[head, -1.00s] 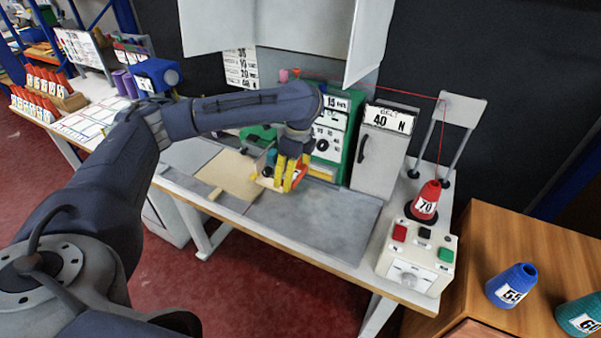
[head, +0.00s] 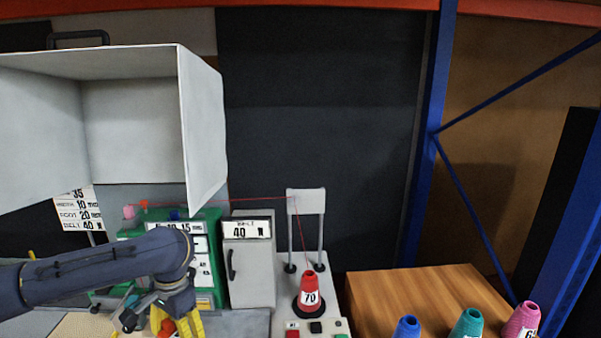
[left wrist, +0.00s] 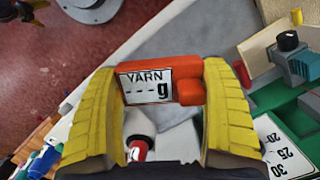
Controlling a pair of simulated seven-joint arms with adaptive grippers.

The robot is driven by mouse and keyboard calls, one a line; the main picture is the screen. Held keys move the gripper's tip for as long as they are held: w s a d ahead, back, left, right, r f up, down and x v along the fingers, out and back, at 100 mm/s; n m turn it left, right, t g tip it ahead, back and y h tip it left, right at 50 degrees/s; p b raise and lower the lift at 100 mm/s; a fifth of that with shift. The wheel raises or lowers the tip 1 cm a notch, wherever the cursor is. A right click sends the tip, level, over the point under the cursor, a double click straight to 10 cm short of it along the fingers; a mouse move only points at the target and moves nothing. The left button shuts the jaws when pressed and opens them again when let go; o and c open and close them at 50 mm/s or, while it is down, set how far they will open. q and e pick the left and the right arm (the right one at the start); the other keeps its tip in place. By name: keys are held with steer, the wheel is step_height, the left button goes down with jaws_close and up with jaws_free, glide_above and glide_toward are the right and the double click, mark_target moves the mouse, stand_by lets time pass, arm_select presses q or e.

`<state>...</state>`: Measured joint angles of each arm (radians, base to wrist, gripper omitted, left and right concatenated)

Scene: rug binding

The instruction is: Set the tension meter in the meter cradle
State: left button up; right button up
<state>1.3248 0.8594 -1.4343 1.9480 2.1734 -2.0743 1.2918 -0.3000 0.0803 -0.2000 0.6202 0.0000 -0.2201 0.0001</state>
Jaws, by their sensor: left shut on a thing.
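The tension meter, an orange-red block with a white "YARN ---g" display (left wrist: 147,86), sits between the yellow fingers of my left gripper (left wrist: 158,78) in the left wrist view. The gripper is shut on it. In the head view my left gripper (head: 177,325) is at the bottom edge, in front of the green machine (head: 207,262), with a bit of the orange-red meter (head: 167,327) showing between the fingers. I cannot make out the meter cradle in either view. My right gripper is not in view.
A grey cabinet (head: 250,272) marked "40 N" stands right of the green machine. A red cone (head: 309,289) marked "70" has red yarn running up to a metal stand (head: 306,202). A wooden cabinet (head: 420,295) carries several cones. A white hood (head: 130,110) hangs above.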

arm_select(q)
steer(key=s+d+r+n, duration=0.1)
steer(key=s+d+n, duration=0.4)
steer(key=s+d, duration=0.1)
steer(key=shift+d+r+n+h, duration=0.2)
steer(key=shift+d+n+h, duration=0.1)
steer(key=shift+d, duration=0.45)
stand_by(0.3)
steer(key=shift+s+f, duration=0.1)
stand_by(0.3)
